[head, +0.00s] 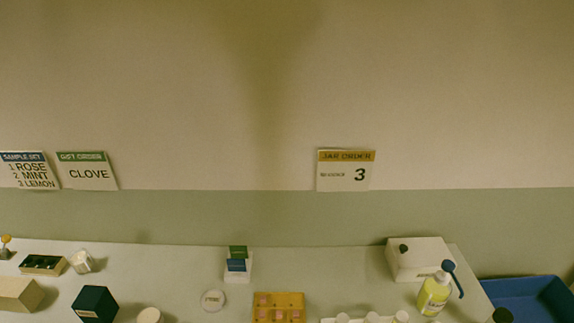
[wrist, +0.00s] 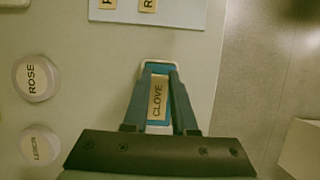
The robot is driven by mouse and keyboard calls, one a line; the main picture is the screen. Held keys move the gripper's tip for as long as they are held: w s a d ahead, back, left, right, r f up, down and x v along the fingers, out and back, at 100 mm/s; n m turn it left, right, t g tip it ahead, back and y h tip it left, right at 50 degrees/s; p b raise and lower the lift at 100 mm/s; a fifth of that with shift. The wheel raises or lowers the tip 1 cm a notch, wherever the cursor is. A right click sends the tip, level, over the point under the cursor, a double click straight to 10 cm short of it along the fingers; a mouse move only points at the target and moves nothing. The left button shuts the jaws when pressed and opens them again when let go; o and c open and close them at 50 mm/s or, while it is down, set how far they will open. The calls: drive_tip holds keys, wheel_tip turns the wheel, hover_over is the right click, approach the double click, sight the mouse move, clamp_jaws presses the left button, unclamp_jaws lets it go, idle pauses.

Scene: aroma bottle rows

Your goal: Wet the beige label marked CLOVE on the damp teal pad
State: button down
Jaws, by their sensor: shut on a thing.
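In the wrist view, the beige label (wrist: 157,100) marked CLOVE is between the fingers of my gripper (wrist: 159,72), which is shut on it. The teal pad (wrist: 158,69) in a pale-rimmed dish shows around and beneath the label. Whether the label touches the pad or is held just above it, I cannot tell. The fingers hide the pad's sides. Neither my gripper nor the label can be made out in the head view.
Round lids marked ROSE (wrist: 36,78) and LEMON (wrist: 40,145) are at the left. A pale board (wrist: 180,14) with beige labels lies beyond the pad. In the head view, a yellow pump bottle (head: 433,295) and a blue bin (head: 530,297) are at the right.

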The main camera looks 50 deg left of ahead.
drive_tip(key=shift+s+f, duration=0.1)
drive_tip(key=shift+f, duration=0.35)
idle(1.7)
drive_tip(key=shift+d+r, duration=0.1)
drive_tip(key=shift+r, duration=0.05)
wheel_tip(320, 180, up, 7)
drive_tip(key=p, duration=0.8)
idle(0.7)
